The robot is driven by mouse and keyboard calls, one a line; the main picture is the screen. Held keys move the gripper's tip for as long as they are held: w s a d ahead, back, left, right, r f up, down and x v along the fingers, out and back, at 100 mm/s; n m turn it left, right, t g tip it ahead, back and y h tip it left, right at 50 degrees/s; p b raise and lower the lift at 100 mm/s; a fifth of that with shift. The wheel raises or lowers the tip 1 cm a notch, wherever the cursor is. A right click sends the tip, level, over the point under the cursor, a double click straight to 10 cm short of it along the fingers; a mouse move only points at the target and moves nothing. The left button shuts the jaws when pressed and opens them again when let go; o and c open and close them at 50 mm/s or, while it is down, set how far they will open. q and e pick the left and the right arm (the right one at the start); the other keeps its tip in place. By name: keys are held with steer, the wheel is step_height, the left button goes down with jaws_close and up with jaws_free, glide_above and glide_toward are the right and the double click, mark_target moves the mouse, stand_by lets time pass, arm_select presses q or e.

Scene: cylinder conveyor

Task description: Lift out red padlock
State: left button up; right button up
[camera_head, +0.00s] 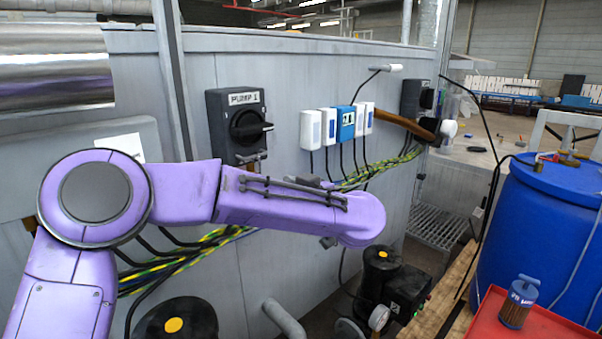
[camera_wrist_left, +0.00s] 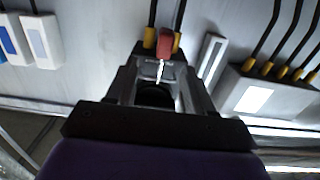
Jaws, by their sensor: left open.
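The red padlock (camera_wrist_left: 166,42) shows in the left wrist view, in front of the grey panel by two yellow cable ends. A thin silvery metal part hangs below its red body. My left gripper (camera_wrist_left: 162,60) is open, with a finger on each side of the padlock's metal part; I cannot tell whether either finger touches it. In the head view my purple left arm crosses in front of the panel. It hides most of the gripper, and I cannot make out the padlock there. My right gripper is in neither view.
A black rotary switch labelled PUMP 1 (camera_head: 238,122) sits on the panel above my arm. White and blue boxes (camera_head: 346,122) with cables are to its right. A blue drum (camera_head: 550,215) and a red tray (camera_head: 547,327) stand at the right. A black pump (camera_head: 381,278) is below.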

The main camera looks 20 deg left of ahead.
arm_select(q)
steer(key=p+x, duration=0.1)
steer(key=x, duration=0.2)
steer(key=p+x, duration=0.1)
steer(key=x, duration=0.3)
steer(key=p+x, duration=0.1)
steer(key=x, duration=0.2)
steer(key=shift+a+r, duration=0.25)
steer(key=shift+s+r, duration=0.2)
steer(key=shift+s, duration=0.15)
steer(key=shift+w+f, duration=0.15)
steer(key=shift+w, duration=0.05)
steer(key=c, duration=0.9)
steer(key=o, duration=0.4)
steer(key=shift+c, duration=0.2)
jaws_close()
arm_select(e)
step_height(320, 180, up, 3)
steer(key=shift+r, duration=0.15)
